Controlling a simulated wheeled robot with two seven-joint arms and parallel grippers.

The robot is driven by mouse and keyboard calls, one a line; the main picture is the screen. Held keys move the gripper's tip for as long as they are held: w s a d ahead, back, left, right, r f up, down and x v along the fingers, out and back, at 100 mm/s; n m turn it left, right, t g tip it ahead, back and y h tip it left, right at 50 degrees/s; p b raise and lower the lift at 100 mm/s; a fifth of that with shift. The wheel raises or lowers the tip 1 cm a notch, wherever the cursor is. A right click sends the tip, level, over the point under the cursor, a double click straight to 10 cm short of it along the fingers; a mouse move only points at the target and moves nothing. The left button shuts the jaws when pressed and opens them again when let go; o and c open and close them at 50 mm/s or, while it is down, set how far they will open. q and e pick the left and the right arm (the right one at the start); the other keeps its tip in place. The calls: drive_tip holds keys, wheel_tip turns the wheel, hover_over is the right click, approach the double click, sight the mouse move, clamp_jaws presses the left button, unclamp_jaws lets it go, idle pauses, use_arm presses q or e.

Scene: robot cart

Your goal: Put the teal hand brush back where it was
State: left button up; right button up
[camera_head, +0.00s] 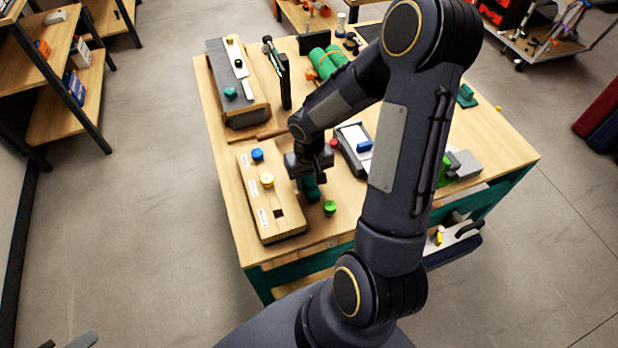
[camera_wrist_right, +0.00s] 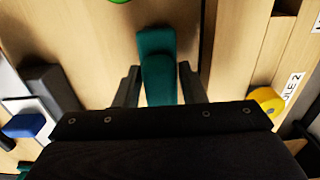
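The teal hand brush (camera_wrist_right: 157,70) lies between the two fingers of my right gripper (camera_wrist_right: 160,66) in the right wrist view. The fingers are close along both its sides, but I cannot tell whether they press on it. In the head view the brush (camera_head: 311,189) shows under my right gripper (camera_head: 309,176), over the table just right of the wooden block with knobs (camera_head: 285,221). Whether it touches the tabletop is unclear. At the bottom left edge of the head view, two grey tips, apparently my left gripper (camera_head: 65,343), are cut off by the frame, apart and empty.
The wooden block bears a blue knob (camera_head: 257,154) and a yellow knob (camera_head: 267,179). A green knob (camera_head: 330,207) stands on the table just right of the brush. A grey tray with a blue item (camera_head: 364,146) lies behind. A long box (camera_head: 246,115) stands at the back left.

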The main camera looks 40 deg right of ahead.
drive_tip(key=o, duration=0.3)
drive_tip(key=shift+r, duration=0.15)
drive_tip(key=shift+r, duration=0.25)
wheel_tip(320, 180, up, 11)
drive_tip(key=p, duration=0.1)
drive_tip(key=s+a+r+n+t+y, duration=0.1)
drive_tip(key=s+a+r+t+y, duration=0.1)
drive_tip(key=s+a+r, duration=0.2)
drive_tip(key=s+a+r+n+t+y, duration=0.1)
drive_tip(key=s+a+r+t, duration=0.2)
drive_tip(key=s, duration=0.7)
drive_tip(key=a+r, duration=0.2)
drive_tip(key=a, duration=0.2)
drive_tip(key=shift+r+y, duration=0.3)
drive_tip(key=shift+y, duration=0.1)
